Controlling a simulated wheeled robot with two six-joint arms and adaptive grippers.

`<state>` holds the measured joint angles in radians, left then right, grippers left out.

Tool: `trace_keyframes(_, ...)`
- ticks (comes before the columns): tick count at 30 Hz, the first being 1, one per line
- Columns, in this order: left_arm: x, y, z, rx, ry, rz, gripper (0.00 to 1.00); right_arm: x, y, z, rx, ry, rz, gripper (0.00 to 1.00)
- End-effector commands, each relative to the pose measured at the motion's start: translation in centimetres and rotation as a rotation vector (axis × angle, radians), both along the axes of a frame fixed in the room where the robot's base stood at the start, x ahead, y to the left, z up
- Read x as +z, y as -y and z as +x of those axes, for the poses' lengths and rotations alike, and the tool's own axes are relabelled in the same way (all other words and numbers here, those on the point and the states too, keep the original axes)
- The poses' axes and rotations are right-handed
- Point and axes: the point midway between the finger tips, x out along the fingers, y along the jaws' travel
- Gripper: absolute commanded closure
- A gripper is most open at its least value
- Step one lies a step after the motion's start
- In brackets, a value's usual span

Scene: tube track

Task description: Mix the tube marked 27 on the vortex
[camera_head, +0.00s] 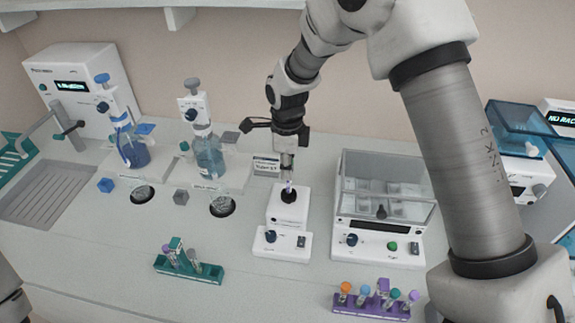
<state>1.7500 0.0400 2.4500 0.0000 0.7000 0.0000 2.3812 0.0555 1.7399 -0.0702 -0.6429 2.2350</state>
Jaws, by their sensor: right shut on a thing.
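The vortex mixer (283,241) is a small white device with a blue knob and a black cup on top, at the middle of the bench. My right gripper (288,176) points straight down above the cup, shut on a tube (289,187) with a purple cap. The tube's lower end is at the black cup; whether it presses on it is hard to tell. Its marking is not readable. A purple rack (372,313) at the front right holds several tubes with orange, purple and teal caps. My left gripper is not in view.
A teal rack (188,270) with a few tubes stands at front left. A glass-lidded device (383,245) stands right of the mixer. Blue bottles with dispensers (208,155) stand at the back left. The bench between the racks is clear.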

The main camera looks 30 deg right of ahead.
Motion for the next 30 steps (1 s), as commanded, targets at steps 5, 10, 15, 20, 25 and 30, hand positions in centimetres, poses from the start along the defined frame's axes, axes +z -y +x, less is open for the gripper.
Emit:
trace_keyframes(5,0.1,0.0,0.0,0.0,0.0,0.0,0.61,-0.4,-0.2,-0.3,0.0,-0.001,0.0,1.0)
trace_keyframes(10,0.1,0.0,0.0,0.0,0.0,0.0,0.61,-0.4,-0.2,-0.3,0.0,0.0,0.0,1.0)
trace_keyframes(15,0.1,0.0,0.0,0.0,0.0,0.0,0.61,-0.5,-0.2,-0.3,0.0,-0.001,-0.001,1.0)
trace_keyframes(20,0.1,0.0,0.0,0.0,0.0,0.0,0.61,-1.0,-0.2,-0.2,0.0,0.0,0.0,1.0)
trace_keyframes(25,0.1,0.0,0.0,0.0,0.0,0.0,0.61,-1.2,-0.2,-0.2,0.0,0.0,0.0,1.0)
trace_keyframes(30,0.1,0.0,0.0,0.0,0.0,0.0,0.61,-1.2,-0.2,-0.2,0.0,0.0,0.0,1.0)
